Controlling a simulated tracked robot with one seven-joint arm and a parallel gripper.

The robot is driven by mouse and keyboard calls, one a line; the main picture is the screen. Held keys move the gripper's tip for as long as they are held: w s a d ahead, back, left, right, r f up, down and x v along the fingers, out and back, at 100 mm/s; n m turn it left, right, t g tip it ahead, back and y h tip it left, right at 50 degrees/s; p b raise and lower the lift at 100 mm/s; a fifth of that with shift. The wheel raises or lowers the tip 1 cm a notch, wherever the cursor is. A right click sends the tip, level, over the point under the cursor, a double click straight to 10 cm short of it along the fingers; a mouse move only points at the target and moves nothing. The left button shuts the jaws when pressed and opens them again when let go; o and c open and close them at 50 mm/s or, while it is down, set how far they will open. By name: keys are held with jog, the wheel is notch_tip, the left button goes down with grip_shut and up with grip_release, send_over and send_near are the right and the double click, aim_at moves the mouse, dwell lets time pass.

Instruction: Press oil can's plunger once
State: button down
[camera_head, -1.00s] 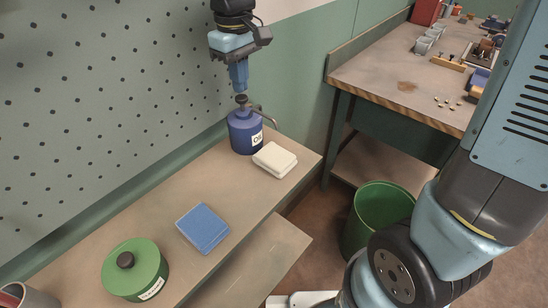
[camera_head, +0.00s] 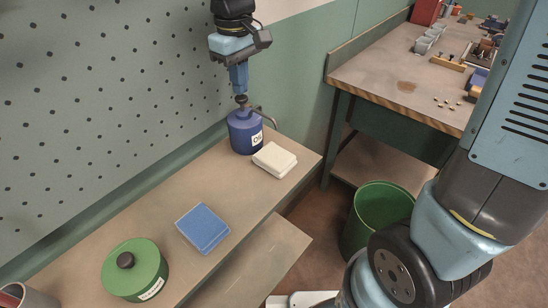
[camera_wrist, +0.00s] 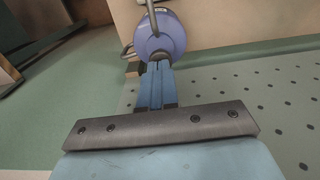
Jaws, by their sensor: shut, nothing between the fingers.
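The oil can (camera_head: 245,135) is blue with a white "OIL" label, a thin spout and a dark plunger knob (camera_head: 241,101) on top. It stands upright on the shelf near the far end, by the pegboard wall. My gripper (camera_head: 240,92) is shut and points down, its fingertips at or just on the plunger knob; contact is hard to tell. In the wrist view the can's blue top (camera_wrist: 160,36) shows beyond the fingertips of my shut gripper (camera_wrist: 157,64), and they cover part of the plunger.
A green bin (camera_head: 378,215) stands on the floor. A workbench (camera_head: 400,75) is at the right.

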jog(key=shift+f, duration=1.15)
jog(key=shift+r, duration=1.4)
jog(key=shift+r, duration=3)
jog(key=shift+d, duration=0.1)
